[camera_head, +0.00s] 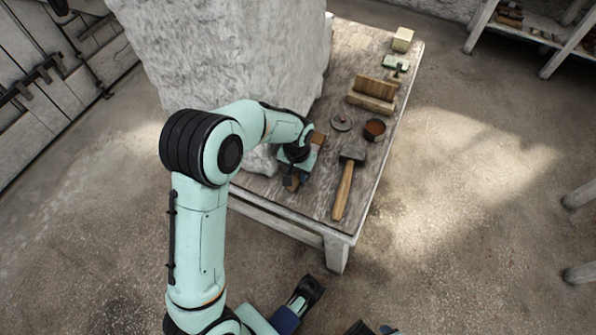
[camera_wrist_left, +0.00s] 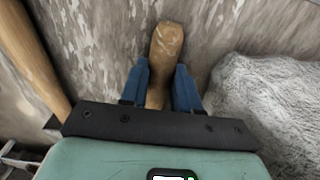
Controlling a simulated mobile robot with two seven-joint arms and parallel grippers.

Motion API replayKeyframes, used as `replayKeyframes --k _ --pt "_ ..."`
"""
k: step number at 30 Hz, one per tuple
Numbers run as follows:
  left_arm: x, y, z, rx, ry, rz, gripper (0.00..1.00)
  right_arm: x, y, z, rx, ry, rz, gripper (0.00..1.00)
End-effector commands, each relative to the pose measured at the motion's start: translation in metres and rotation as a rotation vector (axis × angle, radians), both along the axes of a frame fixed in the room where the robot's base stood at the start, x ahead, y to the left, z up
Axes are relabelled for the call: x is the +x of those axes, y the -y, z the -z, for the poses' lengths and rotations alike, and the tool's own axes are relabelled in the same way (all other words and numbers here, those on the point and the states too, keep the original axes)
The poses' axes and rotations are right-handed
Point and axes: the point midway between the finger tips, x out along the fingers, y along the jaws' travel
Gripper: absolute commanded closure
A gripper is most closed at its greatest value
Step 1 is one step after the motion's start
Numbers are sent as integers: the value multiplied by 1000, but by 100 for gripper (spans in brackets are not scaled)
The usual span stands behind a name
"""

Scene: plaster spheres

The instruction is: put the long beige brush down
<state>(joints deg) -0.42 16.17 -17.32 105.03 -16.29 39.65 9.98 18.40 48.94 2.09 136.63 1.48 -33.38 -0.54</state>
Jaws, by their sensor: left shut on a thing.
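My left gripper (camera_head: 301,179) is over the near end of the worn wooden table (camera_head: 323,207), between the stone and a hammer. In the left wrist view its two blue fingers (camera_wrist_left: 161,84) are shut on the long beige brush (camera_wrist_left: 166,42). The brush's rounded tan end sticks out past the fingers, with the table top behind it. In the head view a small brown part of the brush (camera_head: 291,185) shows beside the fingers; the gripper hides most of the rest. I cannot tell whether the brush touches the table.
A hammer (camera_head: 343,190) lies just right of the gripper. Behind it are a cup (camera_head: 375,129), a small round metal piece (camera_head: 341,122) and wooden blocks (camera_head: 373,95). A large rough white stone (camera_head: 230,55) stands left. Bare table lies near the front corner.

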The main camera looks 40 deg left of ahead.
Motion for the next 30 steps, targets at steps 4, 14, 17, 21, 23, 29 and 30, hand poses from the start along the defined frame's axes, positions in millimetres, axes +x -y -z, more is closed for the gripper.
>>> replayKeyframes --k 4,14,17,21,23,29,30 --pt "0 0 3 0 -1 0 47 2 1 1 -2 4 1 44" --pt "0 0 1 0 -1 0 44 1 0 0 -1 3 1 44" --pt "0 0 -8 -1 1 0 44 -3 -1 -3 4 -6 -3 44" --pt "-1 0 -34 0 3 0 44 -13 -7 -12 17 -34 -14 44" --pt "-1 1 -48 -1 4 0 44 -20 -10 -17 25 -51 -21 44" --pt "-3 1 -90 0 4 0 44 -39 -20 -30 50 -100 -41 44" --pt "-3 1 -97 1 3 0 44 -42 -21 -32 54 -109 -45 44"
